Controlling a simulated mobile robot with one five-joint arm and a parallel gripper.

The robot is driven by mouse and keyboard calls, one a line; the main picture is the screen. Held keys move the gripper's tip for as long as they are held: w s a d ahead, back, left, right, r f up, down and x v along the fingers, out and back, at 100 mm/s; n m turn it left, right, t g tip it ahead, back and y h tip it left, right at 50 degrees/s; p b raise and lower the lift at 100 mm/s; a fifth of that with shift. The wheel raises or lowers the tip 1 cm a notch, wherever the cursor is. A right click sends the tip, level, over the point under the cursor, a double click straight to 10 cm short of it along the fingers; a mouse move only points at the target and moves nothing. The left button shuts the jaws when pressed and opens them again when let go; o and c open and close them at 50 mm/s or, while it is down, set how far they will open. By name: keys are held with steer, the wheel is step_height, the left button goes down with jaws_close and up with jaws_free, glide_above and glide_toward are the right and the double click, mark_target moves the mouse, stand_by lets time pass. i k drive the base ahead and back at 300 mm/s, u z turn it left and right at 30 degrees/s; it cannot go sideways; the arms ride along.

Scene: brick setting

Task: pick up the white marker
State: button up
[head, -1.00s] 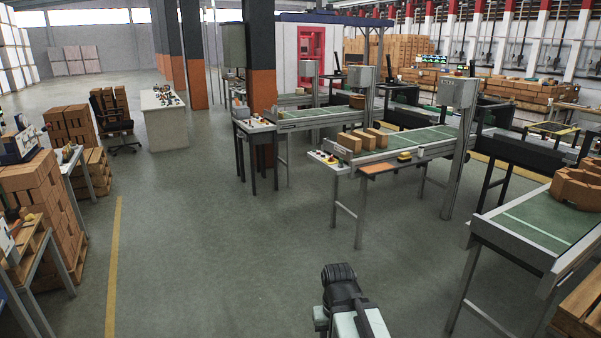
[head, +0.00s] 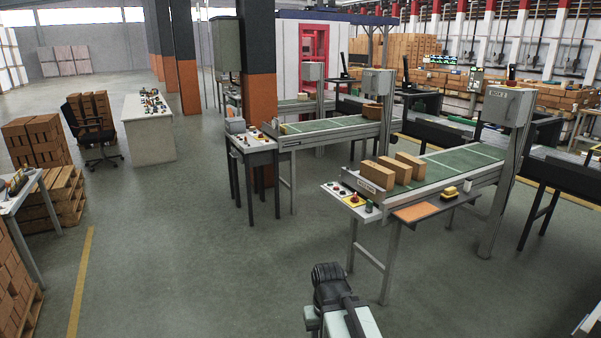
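I cannot make out a white marker in the head view. Several small items lie on the white desk (head: 150,135) at the back left, too small to tell apart. More small items sit on the small table (head: 252,146) beside the orange and black pillar. My arm shows at the bottom centre, dark and pale grey, over the open floor. The fingertips of my gripper cannot be made out, so its opening does not show. My arm is well apart from the tables and conveyors.
A green conveyor (head: 452,162) with several brown boxes and a control panel (head: 350,197) stands ahead to the right. Another conveyor (head: 335,127) lies behind it. The floor (head: 180,235) between is clear.

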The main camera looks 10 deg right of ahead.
mark_target(468, 182)
steer(key=u, duration=0.05)
steer(key=i, duration=0.5)
steer(key=z, duration=1.5)
steer(key=i, duration=1.45)
steer(key=u, duration=0.1)
